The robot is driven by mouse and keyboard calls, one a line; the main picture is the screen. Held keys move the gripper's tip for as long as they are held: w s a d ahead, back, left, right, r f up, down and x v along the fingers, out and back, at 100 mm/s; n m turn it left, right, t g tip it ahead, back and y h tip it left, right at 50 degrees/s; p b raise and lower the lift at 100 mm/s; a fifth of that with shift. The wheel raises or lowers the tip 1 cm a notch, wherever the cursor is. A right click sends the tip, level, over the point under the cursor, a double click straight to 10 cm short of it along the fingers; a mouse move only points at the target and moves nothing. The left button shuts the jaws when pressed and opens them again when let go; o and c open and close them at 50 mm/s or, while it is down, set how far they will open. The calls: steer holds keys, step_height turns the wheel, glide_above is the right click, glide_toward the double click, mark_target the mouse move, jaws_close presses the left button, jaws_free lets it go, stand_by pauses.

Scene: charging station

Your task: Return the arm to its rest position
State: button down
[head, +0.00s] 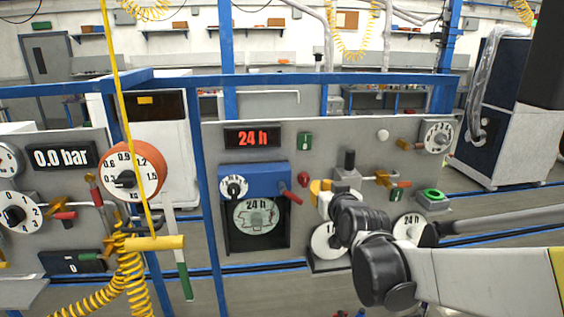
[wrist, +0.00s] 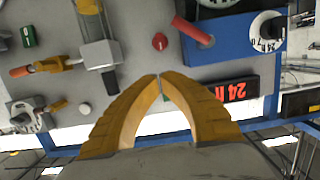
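My arm reaches in from the lower right in the head view, in front of the grey panel (head: 220,160). My gripper (head: 316,187) has yellow fingers and is near the panel, right of the blue unit (head: 265,178). In the wrist view the two fingertips of my gripper (wrist: 160,76) meet, with nothing between them. The wrist picture shows the panel upside down. The red knob (wrist: 160,41) and the red handle (wrist: 192,31) of the blue unit lie just beyond the fingertips in that picture. My arm hides part of the panel's lower right.
A red "24 h" display (head: 252,138) sits above the blue unit. A valve with an orange-yellow fitting (head: 383,178) and a green button (head: 432,194) are to the right. At left are an orange-rimmed gauge (head: 125,180) and a yellow hose (head: 131,283). Blue posts (head: 202,180) frame the panels.

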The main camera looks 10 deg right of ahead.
steer(key=s+f+g+b, duration=0.8)
steer(key=s+f+b, duration=0.9)
steer(key=s+f, duration=1.2)
steer(key=shift+s+a+f+g+b, duration=0.3)
steer(key=shift+s+a+f, duration=0.1)
steer(key=shift+s, duration=0.35)
